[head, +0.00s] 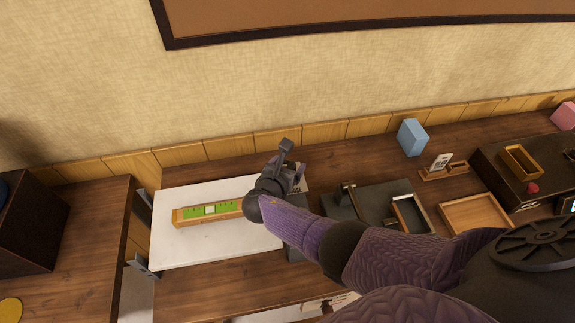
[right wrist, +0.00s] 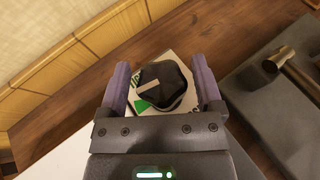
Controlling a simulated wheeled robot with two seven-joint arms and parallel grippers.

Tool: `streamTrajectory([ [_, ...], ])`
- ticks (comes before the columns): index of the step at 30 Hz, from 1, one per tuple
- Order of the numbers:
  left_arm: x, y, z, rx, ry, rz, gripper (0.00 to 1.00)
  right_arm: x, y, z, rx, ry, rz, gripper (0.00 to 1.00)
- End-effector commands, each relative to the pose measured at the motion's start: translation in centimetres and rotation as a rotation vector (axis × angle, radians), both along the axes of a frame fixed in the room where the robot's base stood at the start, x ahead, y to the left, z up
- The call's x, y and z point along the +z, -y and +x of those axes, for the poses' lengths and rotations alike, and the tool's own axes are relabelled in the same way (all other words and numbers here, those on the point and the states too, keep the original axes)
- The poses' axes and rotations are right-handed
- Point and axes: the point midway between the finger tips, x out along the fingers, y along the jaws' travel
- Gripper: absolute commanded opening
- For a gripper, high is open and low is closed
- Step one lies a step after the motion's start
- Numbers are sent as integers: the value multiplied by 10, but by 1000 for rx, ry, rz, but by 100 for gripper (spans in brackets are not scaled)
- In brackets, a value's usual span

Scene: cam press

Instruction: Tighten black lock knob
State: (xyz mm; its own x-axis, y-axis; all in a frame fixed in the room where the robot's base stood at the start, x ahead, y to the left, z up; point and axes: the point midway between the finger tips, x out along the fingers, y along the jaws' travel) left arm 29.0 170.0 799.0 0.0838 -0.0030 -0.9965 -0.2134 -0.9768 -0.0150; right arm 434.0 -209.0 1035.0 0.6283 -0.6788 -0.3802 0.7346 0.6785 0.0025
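The black lock knob (right wrist: 166,86), faceted with a pale mark on its top, shows in the right wrist view. It sits between the two purple fingers of my right gripper (right wrist: 162,84). The fingers stand apart on either side of it, with a narrow gap visible, mainly on the left. Behind the knob is a white and green surface. In the head view my right gripper (head: 281,180) is at the right end of a white board (head: 200,251), and the knob is hidden there. My left gripper is not in view.
A wooden strip with a green face (head: 192,213) lies on the white board. A dark mat (head: 374,197) with a hammer-like tool (right wrist: 291,66) lies to the right. Farther right are a wooden tray (head: 476,213) and a blue block (head: 412,137). The wall runs behind.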

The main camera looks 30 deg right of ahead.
Motion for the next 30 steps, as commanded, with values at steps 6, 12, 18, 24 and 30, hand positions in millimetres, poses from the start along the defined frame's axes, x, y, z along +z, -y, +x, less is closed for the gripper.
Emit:
streamTrajectory([
  [6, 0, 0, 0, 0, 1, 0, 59, -1, 0, -1, 1, -3, 0, 100],
  [12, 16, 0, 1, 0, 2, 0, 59, 11, -14, -13, 3, -4, 2, 100],
  [18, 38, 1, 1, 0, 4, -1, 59, 31, -49, -46, 2, -3, 3, 100],
  [24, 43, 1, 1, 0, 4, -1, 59, 38, -67, -62, 0, -2, 1, 100],
  [30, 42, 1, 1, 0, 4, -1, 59, 37, -67, -63, -1, -2, 0, 100],
])
